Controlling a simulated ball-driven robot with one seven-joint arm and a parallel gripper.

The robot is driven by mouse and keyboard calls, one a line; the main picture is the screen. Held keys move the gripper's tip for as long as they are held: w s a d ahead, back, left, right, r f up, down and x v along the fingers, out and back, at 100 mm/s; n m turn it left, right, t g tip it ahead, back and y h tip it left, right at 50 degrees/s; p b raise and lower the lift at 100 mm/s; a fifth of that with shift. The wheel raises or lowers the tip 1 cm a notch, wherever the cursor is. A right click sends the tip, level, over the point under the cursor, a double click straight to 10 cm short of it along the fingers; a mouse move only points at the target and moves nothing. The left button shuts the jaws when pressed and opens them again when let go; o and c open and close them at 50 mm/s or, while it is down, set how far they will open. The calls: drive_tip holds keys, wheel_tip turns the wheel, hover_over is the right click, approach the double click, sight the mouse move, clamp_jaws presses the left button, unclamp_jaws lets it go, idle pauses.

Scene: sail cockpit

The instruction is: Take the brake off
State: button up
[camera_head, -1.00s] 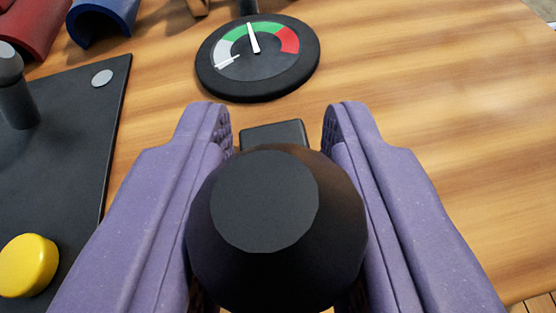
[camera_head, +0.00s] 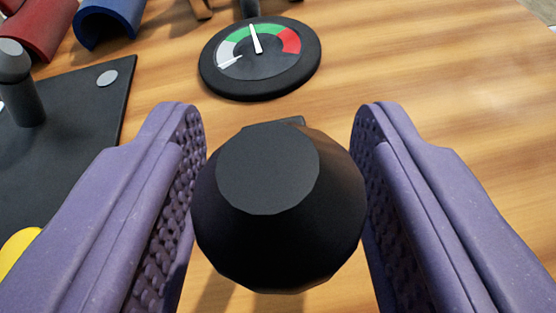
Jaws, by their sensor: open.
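A black rounded knob (camera_head: 268,170) with a flat top, which looks like the brake lever's handle, fills the lower middle of the view. My gripper (camera_head: 280,125) is open, with one purple finger on each side of the knob.
A round dial (camera_head: 259,58) with a white needle in the green stands beyond the knob. A dark panel (camera_head: 70,110) at left carries a grey post (camera_head: 20,95) and a yellow button (camera_head: 15,250). Red and blue curved pieces lie at top left. The wooden surface (camera_head: 460,100) is clear at right.

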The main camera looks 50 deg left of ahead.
drive_tip(key=p+v, duration=0.2)
drive_tip(key=v, duration=0.5)
drive_tip(key=shift+s+d+p, duration=0.2)
drive_tip(key=shift+p, duration=0.1)
